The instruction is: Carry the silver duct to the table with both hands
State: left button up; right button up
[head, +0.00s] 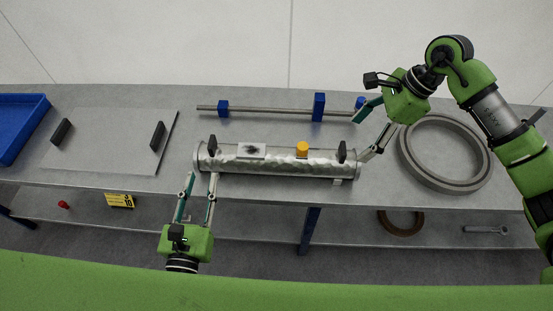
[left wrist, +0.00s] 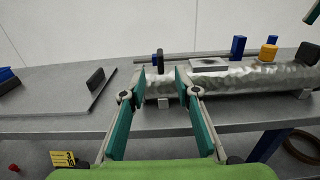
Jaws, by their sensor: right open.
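The silver duct (head: 280,168) lies lengthwise on the grey bench, with a black upright handle near each end. The left handle (head: 212,143) also shows in the left wrist view (left wrist: 160,62), seen between my fingers. The right handle (head: 342,150) stands near the duct's right end. My left gripper (head: 202,177) is open in front of the duct's left end, its fingers apart and empty. My right gripper (head: 365,136) is open beside the duct's right end, with one finger behind the other; whether it touches the duct I cannot tell.
A rod with blue supports (head: 280,110) lies behind the duct. A grey ring (head: 401,152) lies at the right. A flat plate with two black blocks (head: 110,140) and a blue tray (head: 20,127) are at the left. A lower shelf holds a yellow label (head: 120,201) and a brown ring (head: 400,231).

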aim_at(209, 149)
pick_arm(q)
jog(key=w, duration=1.3)
pick_arm(e)
jog(key=x, duration=1.3)
jog(key=shift+r, duration=0.1)
pick_arm(q)
jog(key=shift+s, duration=0.1)
jog(key=c, duration=0.8)
pick_arm(e)
jog(key=c, duration=0.8)
pick_arm(q)
grip_shut()
pick_arm(e)
grip_shut()
pick_arm(q)
jog(key=shift+r, duration=0.1)
pick_arm(e)
jog(key=shift+r, duration=0.1)
